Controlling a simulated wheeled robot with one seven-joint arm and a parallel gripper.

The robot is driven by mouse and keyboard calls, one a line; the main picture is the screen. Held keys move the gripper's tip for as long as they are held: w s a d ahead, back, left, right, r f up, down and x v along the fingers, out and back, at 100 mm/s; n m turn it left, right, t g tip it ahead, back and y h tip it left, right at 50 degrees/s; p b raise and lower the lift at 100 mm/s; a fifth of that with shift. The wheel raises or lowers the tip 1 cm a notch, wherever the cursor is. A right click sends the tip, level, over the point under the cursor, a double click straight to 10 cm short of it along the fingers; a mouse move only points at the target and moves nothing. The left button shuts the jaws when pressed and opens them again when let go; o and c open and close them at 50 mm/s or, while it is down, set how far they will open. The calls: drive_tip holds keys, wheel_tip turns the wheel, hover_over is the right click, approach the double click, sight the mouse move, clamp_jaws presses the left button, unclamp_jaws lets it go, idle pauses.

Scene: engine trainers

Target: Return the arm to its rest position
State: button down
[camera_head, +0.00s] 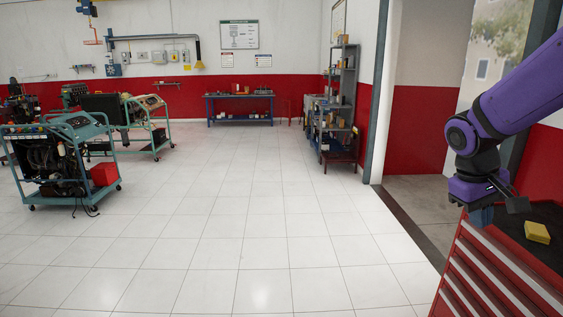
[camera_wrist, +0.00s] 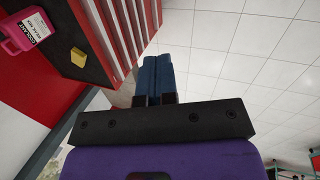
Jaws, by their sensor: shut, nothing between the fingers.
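My arm is purple and comes in from the right edge of the head view, bent so that my gripper (camera_head: 481,215) hangs at the front edge of a red tool cabinet. In the wrist view my gripper (camera_wrist: 155,75) shows two blue fingers pressed together with nothing between them. The fingers are over the floor beside the cabinet drawers, apart from any object.
The red cabinet (camera_head: 497,262) has a dark top with a yellow block (camera_head: 537,232) on it. A pink coolant jug (camera_wrist: 27,32) shows in the wrist view. Engine trainers (camera_head: 58,165) stand at the left, shelves (camera_head: 338,105) at the back. The middle floor is clear.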

drive_tip(key=s+a+r+t+y, duration=0.2)
drive_tip(key=s+a+r, duration=0.2)
drive_tip(key=s, duration=0.4)
drive_tip(key=s+a+r+m+t+y, duration=0.1)
drive_tip(key=s+a+r+t, duration=0.2)
drive_tip(key=s+a+r, duration=0.2)
drive_tip(key=shift+s+t+y, duration=0.3)
drive_tip(key=shift+s+y, duration=0.1)
drive_tip(key=shift+s, duration=1.4)
